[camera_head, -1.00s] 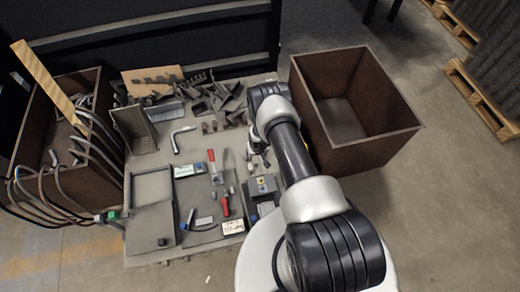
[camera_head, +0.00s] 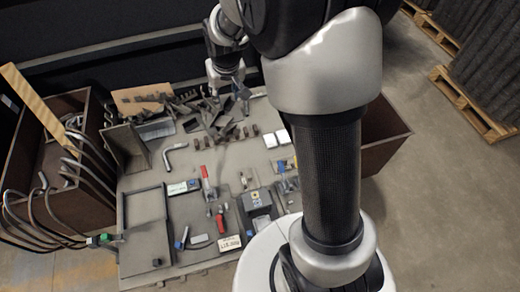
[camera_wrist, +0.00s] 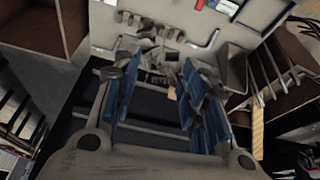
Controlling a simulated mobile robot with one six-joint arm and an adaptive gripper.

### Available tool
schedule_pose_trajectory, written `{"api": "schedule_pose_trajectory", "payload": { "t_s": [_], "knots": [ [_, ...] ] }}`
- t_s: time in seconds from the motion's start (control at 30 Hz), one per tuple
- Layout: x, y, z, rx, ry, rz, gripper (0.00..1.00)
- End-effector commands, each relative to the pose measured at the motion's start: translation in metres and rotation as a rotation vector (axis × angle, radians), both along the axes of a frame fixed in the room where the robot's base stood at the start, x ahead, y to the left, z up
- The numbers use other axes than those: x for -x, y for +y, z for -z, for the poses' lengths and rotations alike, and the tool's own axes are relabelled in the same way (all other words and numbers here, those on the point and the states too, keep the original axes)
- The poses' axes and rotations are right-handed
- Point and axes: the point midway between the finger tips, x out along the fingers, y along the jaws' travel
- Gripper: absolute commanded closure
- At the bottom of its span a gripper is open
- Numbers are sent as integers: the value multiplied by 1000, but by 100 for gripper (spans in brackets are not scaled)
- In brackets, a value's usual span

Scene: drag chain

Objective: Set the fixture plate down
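My gripper (camera_head: 226,88) hangs over the back of the grey workbench, above a pile of dark metal brackets (camera_head: 222,112). In the wrist view its two blue-padded fingers (camera_wrist: 160,88) stand wide apart with nothing seen held between them. No plate is in its grasp. I cannot tell for sure which piece is the fixture plate. A flat grey plate (camera_head: 145,240) lies at the bench's front left. Another grey plate (camera_head: 124,150) stands upright at the left rear; it also shows in the wrist view (camera_wrist: 233,70). Both are apart from my gripper.
A brown bin (camera_head: 88,205) with hoses stands left of the bench; another brown bin (camera_head: 385,140) stands at the right, partly hidden by my arm. Tools with red handles (camera_head: 221,222), a bent rod (camera_head: 172,158) and small boxes lie on the bench.

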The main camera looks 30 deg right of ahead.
Motion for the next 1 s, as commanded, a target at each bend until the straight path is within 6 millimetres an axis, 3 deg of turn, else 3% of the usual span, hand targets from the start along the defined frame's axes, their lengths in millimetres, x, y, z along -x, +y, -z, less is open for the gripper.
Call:
{"api": "schedule_pose_trajectory", "payload": {
  "t_s": [0.03, 0.1, 0.4, 0.53, 0.7, 0.83, 1.0],
  "knots": [
    [15, 5, -24, 1, -13, -6, 60],
    [37, 11, -48, 2, -18, -15, 60],
    [146, 33, -120, 1, -41, -49, 60],
    [196, 40, -135, 1, -51, -63, 60],
    [253, 47, -139, -1, -61, -82, 60],
    [281, 49, -136, -2, -66, -90, 60],
    [296, 51, -133, -2, -66, -95, 60]
  ]
}}
